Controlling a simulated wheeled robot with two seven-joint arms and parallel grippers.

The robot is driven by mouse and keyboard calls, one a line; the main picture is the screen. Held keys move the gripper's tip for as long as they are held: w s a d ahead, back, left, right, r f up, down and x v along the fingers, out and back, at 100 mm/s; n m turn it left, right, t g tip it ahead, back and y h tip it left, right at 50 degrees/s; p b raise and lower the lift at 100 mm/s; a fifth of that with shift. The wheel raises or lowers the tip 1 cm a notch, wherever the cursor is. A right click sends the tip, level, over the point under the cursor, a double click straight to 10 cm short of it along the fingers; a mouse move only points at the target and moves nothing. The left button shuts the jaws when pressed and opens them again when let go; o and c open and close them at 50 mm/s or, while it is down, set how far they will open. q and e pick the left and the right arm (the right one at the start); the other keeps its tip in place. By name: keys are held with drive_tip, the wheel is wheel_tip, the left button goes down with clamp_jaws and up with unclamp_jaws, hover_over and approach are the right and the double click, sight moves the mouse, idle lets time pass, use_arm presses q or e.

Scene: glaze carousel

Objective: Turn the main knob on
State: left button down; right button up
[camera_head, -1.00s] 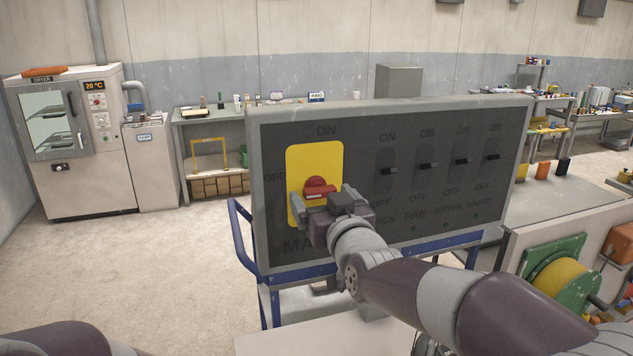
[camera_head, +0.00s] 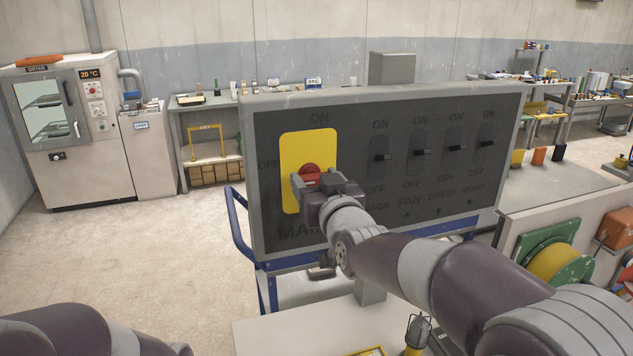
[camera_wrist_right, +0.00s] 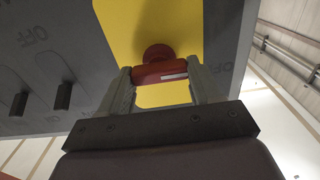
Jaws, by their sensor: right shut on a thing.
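The main knob (camera_head: 310,171) is red and sits on a yellow plate (camera_head: 291,152) at the left of the dark switch panel (camera_head: 350,135). ON is printed above the plate and OFF at its left. My right gripper (camera_head: 315,183) is shut on the knob. In the right wrist view the knob's red bar (camera_wrist_right: 160,72) lies crosswise between the two grey fingers of my right gripper (camera_wrist_right: 161,80), a finger at each end. A white mark shows towards the bar's right end. In the head view the fingers partly hide the knob. My left gripper is out of view.
Several black toggle switches (camera_head: 420,152) line the panel right of the knob. The panel stands by a blue-framed cart (camera_head: 237,215). Floor at left is clear.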

drive_tip(key=shift+f+m+b, duration=0.1)
drive_tip(key=shift+m+b, duration=0.2)
drive_tip(key=shift+b, duration=0.25)
drive_tip(key=m+b, duration=0.5)
drive_tip(key=b, duration=0.2)
drive_tip(key=shift+d+f+m, duration=0.1)
drive_tip(key=shift+m, duration=0.3)
drive_tip(key=shift+m+b, duration=1.2)
drive_tip(key=shift+r+m+b, duration=0.25)
drive_tip(key=shift+m+b, duration=0.45)
drive_tip(key=shift+m, duration=0.7)
drive_tip(key=o, duration=1.1)
drive_tip(key=shift+d, duration=0.1)
drive_tip(key=shift+c, duration=0.2)
